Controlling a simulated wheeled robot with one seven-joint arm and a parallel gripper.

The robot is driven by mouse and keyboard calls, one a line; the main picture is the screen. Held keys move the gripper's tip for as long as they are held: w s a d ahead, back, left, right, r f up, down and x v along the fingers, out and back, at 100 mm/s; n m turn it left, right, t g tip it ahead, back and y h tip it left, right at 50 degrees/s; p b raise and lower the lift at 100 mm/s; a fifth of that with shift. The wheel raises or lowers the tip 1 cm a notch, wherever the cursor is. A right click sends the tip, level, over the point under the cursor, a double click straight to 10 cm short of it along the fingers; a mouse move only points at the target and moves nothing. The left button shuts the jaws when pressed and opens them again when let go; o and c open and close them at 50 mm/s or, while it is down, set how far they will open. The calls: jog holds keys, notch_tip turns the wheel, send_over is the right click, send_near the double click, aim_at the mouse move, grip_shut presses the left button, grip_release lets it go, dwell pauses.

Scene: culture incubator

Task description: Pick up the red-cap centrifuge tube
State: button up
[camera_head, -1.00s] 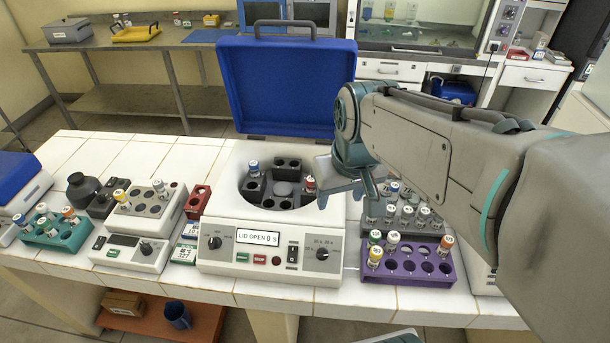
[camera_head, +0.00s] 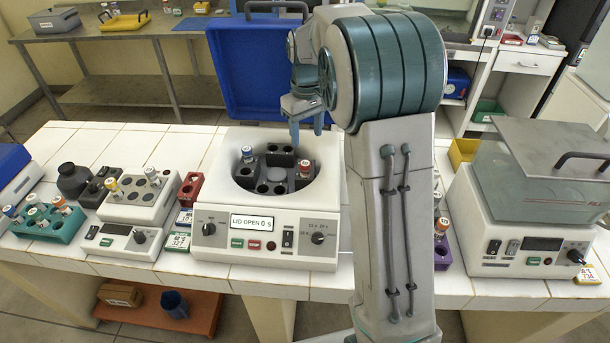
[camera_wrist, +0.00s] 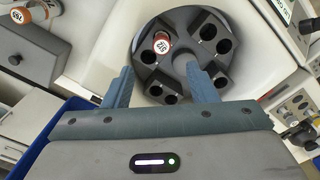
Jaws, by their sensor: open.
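The red-cap centrifuge tube (camera_head: 304,168) stands in the right part of the rotor in the open centrifuge (camera_head: 264,222). In the wrist view, its red cap (camera_wrist: 161,44) lies ahead of and between the finger tips, in a hole of the dark rotor (camera_wrist: 150,73). My gripper (camera_head: 306,132) is open and empty, above and behind the centrifuge bowl in the head view. Both fingers also show in the wrist view (camera_wrist: 159,70), apart from the tube. A blue-cap tube (camera_head: 248,154) stands at the rotor's left side.
The raised blue lid (camera_head: 232,85) stands behind the bowl. At left are a teal tube rack (camera_head: 45,232) and a grey block with tubes (camera_head: 135,210). My arm hides much of the purple rack (camera_head: 443,256). A lidded machine (camera_head: 520,225) stands at right.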

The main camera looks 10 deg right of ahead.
aim_at(306, 163)
notch_tip(306, 163, down, 7)
jog(key=shift+r+p, duration=0.15)
jog(key=shift+p, duration=0.25)
jog(key=shift+a+f+p, duration=0.1)
jog(key=shift+f+p, duration=0.8)
jog(key=shift+f, duration=1.8)
jog(key=c, duration=1.1)
